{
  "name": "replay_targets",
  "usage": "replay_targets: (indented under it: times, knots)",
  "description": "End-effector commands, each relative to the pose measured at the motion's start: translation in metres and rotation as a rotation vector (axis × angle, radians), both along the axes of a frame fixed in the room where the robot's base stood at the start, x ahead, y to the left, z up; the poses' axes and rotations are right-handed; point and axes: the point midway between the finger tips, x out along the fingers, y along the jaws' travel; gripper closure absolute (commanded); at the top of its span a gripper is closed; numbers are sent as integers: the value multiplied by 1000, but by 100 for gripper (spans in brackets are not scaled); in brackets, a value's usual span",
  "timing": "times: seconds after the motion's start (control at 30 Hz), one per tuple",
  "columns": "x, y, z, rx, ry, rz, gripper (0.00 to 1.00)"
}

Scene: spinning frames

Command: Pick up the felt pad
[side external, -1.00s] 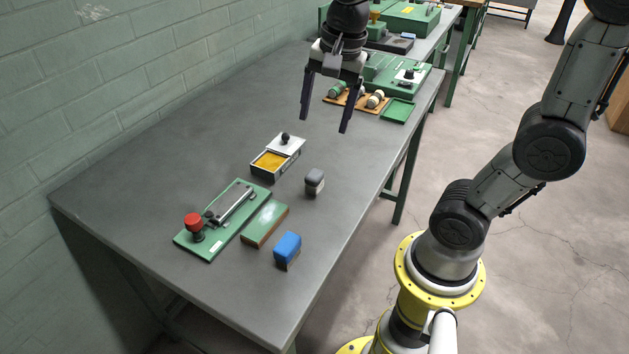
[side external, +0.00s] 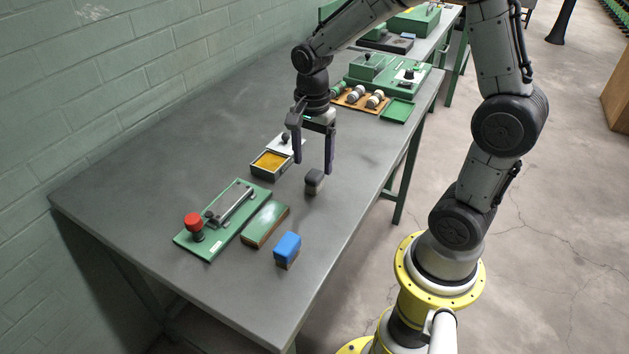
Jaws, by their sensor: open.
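A small block with a dark grey top (side external: 314,181) stands on the table right of the middle; it looks like the felt pad, though a blue-topped block (side external: 287,249) of similar size stands nearer the front. My gripper (side external: 313,171) points down with its two fingers apart and nothing between them. I cannot tell the exact height gap. The grey block is upright and fully in sight.
An open tin with yellow contents (side external: 271,163) sits just left of my gripper. A green board with a red knob (side external: 205,240) and a green-topped flat block (side external: 265,224) lie in front. A rack of spools (side external: 358,98) and a green tray (side external: 397,110) are behind. The left table is bare.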

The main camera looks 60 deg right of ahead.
Motion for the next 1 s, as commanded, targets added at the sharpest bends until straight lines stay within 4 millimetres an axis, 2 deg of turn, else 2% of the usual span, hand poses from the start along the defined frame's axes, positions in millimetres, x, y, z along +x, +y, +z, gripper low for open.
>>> replay_targets:
  times: [0.4, 0.7, 0.77, 1.0]
  knots:
    - [-2, -4, -48, 1, 3, 0, 22]
    - [-2, -4, -53, 0, 1, 0, 22]
    - [-2, -4, -53, 0, 1, 0, 31]
    - [-2, -4, -53, 0, 1, 0, 75]
